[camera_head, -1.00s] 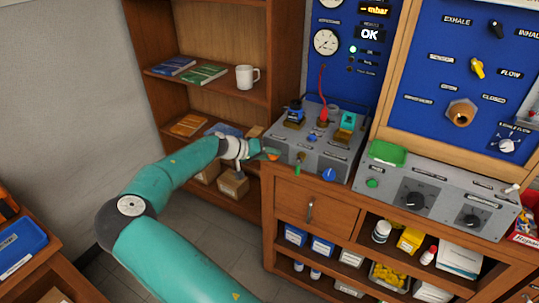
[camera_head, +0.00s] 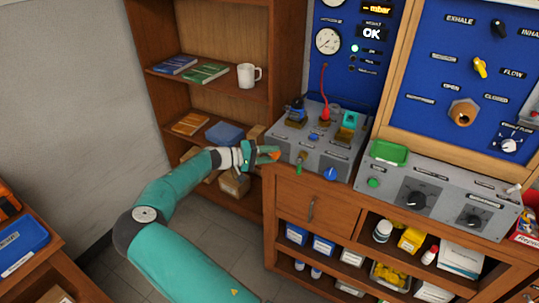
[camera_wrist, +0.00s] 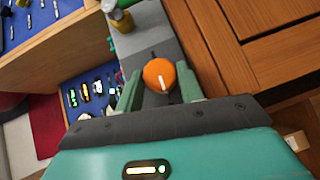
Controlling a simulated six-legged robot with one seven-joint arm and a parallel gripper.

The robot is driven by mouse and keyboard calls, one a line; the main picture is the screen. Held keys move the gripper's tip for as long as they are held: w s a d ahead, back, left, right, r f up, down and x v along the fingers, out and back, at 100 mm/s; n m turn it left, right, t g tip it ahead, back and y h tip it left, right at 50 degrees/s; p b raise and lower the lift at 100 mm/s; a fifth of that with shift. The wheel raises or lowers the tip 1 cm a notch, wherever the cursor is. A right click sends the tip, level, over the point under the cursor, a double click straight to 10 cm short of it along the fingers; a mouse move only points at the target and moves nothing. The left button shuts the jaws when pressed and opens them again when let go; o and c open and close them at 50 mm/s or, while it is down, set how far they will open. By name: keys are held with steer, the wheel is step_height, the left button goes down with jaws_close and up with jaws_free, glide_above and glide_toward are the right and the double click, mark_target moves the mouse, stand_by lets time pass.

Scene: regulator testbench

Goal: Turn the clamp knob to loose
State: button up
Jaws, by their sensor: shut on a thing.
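The orange knob (camera_wrist: 159,75), which I take for the clamp knob, sits on the left side of the grey bench unit (camera_head: 318,150). It carries a white line that points down and slightly right in the wrist view. My gripper (camera_wrist: 159,88) is shut on it, one green finger on each side. In the head view my gripper (camera_head: 266,156) reaches the unit's side from the left, and only a little of the orange knob (camera_head: 275,153) shows. The label for the knob cannot be read.
A blue knob (camera_head: 330,174) and a small green lever (camera_head: 301,157) are on the unit's front. Fittings and a red hose (camera_head: 324,95) stand on top. A wooden shelf (camera_head: 205,80) with books and a mug is close behind my arm. A drawer (camera_head: 312,205) lies below.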

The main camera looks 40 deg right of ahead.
steer(key=shift+s+d, duration=0.1)
steer(key=o, duration=0.7)
steer(key=v, duration=1.4)
